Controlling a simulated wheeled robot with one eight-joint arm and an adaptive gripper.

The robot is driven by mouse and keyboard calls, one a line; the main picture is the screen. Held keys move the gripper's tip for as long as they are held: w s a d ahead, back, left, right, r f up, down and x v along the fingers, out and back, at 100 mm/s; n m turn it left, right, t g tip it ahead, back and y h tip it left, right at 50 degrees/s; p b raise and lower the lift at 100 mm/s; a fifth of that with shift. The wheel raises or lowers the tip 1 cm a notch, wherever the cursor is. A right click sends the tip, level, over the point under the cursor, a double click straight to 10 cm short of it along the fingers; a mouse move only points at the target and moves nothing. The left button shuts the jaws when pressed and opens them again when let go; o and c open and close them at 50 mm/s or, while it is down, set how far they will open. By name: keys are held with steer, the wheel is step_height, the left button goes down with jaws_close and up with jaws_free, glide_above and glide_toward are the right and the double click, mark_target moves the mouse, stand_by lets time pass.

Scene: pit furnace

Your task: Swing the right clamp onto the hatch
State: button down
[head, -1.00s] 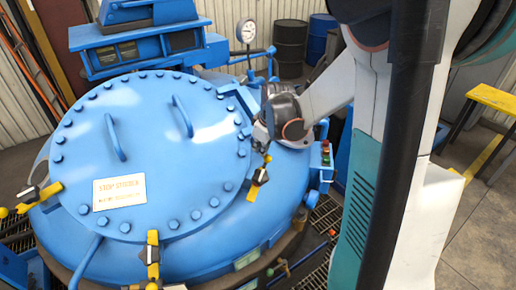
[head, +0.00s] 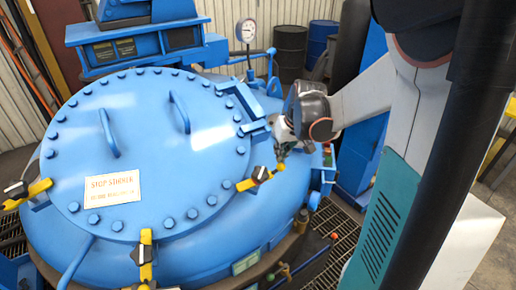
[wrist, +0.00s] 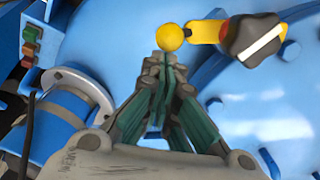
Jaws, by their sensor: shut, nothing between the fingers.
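The hatch (head: 150,150) is a round blue bolted lid with two handles and a white sign. The right clamp (head: 245,184) is a yellow bar with a black pivot knob at the hatch's right rim. Its inner end points left and reaches over the rim; its outer end points right toward my gripper (head: 281,152). In the wrist view, my gripper (wrist: 163,62) is shut and empty, its tips just below the clamp's yellow ball end (wrist: 170,37). Touching or slightly apart, I cannot tell. The black knob (wrist: 250,40) is to the ball's right.
Two other yellow clamps sit at the rim: the front clamp (head: 145,255) and the left clamp (head: 38,188). A pressure gauge (head: 246,30) stands behind the hatch. A box with coloured buttons (head: 327,172) is right of the furnace; it shows at left in the wrist view (wrist: 31,42).

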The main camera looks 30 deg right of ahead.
steer(key=s+f+m+b, duration=0.3)
steer(key=s+m, duration=0.4)
steer(key=m, duration=0.1)
steer(key=shift+s+a, duration=0.15)
steer(key=shift+a, duration=0.05)
steer(key=shift+b, duration=0.3)
stand_by(0.4)
